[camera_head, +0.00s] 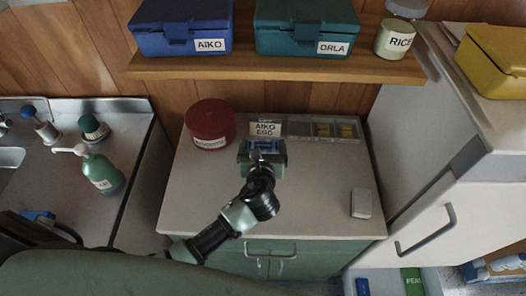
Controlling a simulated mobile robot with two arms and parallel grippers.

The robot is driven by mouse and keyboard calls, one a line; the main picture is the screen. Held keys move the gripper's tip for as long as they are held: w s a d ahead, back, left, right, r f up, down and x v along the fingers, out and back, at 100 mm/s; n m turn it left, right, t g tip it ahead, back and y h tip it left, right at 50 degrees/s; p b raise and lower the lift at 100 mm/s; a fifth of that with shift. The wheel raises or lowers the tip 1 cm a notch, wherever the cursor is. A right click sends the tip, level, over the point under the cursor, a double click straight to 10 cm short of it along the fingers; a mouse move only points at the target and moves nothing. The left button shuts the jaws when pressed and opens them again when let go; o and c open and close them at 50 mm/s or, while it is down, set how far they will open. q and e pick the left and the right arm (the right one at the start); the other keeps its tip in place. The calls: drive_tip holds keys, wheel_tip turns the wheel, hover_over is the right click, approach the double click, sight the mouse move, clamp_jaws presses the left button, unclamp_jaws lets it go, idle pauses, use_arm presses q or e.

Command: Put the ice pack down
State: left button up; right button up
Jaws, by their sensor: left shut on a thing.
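My left arm reaches up over the counter (300,205), and its gripper (262,149) is at the back middle of it. It is shut on a small blue thing, which looks like the ice pack (264,145). The fingers and wrist cover much of the blue thing. I cannot tell whether it touches the counter. My right gripper is not in view.
A red tin (210,120) stands left of the gripper, and a clear compartment tray (336,139) right of it. A pale small block (361,204) lies at the counter's right. The shelf (270,68) above holds blue and teal boxes. The counter's front right is mostly clear.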

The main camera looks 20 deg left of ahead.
sight(263, 152)
use_arm(q)
drive_tip(key=shift+f, duration=1.5)
drive_tip(key=shift+f, duration=0.15)
drive_tip(key=o, duration=1.4)
drive_tip(key=shift+c, duration=0.2)
